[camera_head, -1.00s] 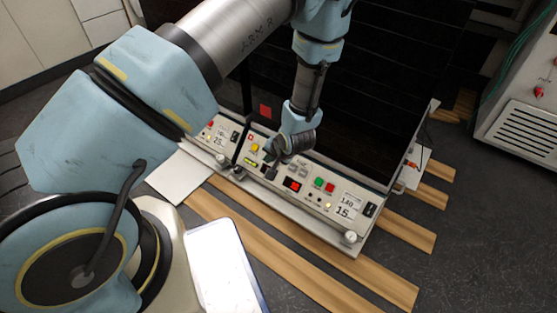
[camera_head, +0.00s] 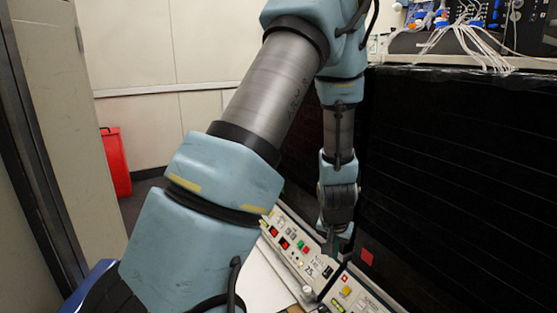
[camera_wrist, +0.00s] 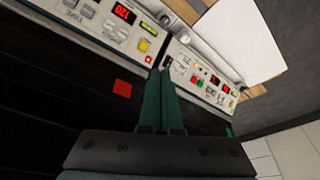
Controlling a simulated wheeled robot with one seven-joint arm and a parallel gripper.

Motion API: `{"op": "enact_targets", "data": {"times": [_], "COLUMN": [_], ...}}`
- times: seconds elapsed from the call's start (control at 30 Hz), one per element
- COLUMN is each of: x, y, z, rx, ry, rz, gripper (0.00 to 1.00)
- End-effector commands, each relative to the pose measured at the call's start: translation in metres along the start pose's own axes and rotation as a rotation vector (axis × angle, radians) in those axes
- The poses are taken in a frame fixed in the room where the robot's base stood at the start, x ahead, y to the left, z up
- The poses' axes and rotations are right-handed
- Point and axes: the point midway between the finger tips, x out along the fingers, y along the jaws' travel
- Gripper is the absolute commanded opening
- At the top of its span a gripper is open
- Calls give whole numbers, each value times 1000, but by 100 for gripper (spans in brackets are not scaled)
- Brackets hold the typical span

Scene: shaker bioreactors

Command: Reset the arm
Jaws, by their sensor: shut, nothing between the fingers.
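My arm reaches across the middle of the head view, bent at the elbow, with its last part hanging down. My gripper (camera_head: 334,246) points down in front of the dark shaker cabinet (camera_head: 440,180), just above or beside the control panels; the exact gap cannot be told. In the wrist view its two dark green fingers (camera_wrist: 161,74) are closed together with nothing between them. Their tips lie over the join between two control panels (camera_wrist: 212,84). A red square (camera_head: 367,257) is on the cabinet front near the gripper, and it also shows in the wrist view (camera_wrist: 122,88).
Buttons, displays and a yellow button (camera_wrist: 143,45) are close to the fingertips. Cables and white tubes (camera_head: 470,40) lie on top of the cabinet. A red bin (camera_head: 117,162) stands by the back wall at left. A door frame (camera_head: 45,150) is at far left.

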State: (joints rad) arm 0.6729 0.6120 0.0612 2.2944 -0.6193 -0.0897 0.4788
Motion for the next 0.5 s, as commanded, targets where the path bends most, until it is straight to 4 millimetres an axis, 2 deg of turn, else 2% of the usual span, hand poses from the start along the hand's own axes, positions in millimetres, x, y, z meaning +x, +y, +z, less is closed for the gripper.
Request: {"op": "enact_targets", "data": {"times": [0.03, 0.2, 0.3, 0.5], "x": [-29, -101, -132, -180], "y": [-22, -80, -106, -143], "z": [-1, 24, 44, 84], "rx": [-52, -181, -237, -327], "ry": [-7, -63, -94, -147], "rz": [19, 48, 39, -4], "gripper": [0, 0, 0, 0]}}
